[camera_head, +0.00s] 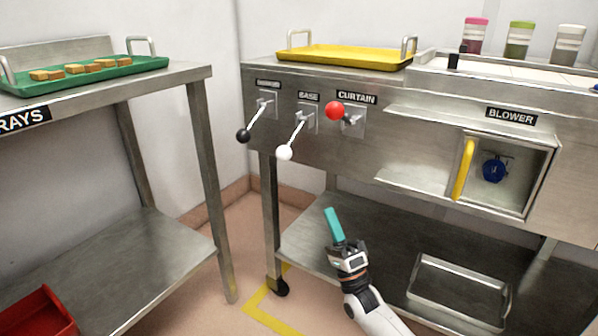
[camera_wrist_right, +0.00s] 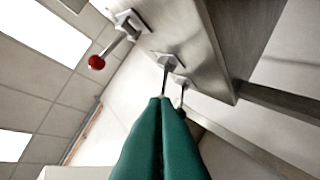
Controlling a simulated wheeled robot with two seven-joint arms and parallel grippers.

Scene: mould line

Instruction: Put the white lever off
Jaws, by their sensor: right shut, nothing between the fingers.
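The white lever (camera_head: 285,152) sits under the BASE label on the front of the steel machine. Its shaft slants down and to the left, with the white knob at its lower end. My right gripper (camera_head: 329,211) has teal fingers, shut with nothing between them. In the head view it is below and right of the white knob, apart from it. My left gripper is not in view.
A black-knobbed lever (camera_head: 243,136) is left of the white one, also slanting down. A red-knobbed lever (camera_head: 335,111) under CURTAIN is to the right, its knob higher. A lower shelf (camera_head: 310,243) lies beneath the panel. A green tray (camera_head: 130,66) is on the left table.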

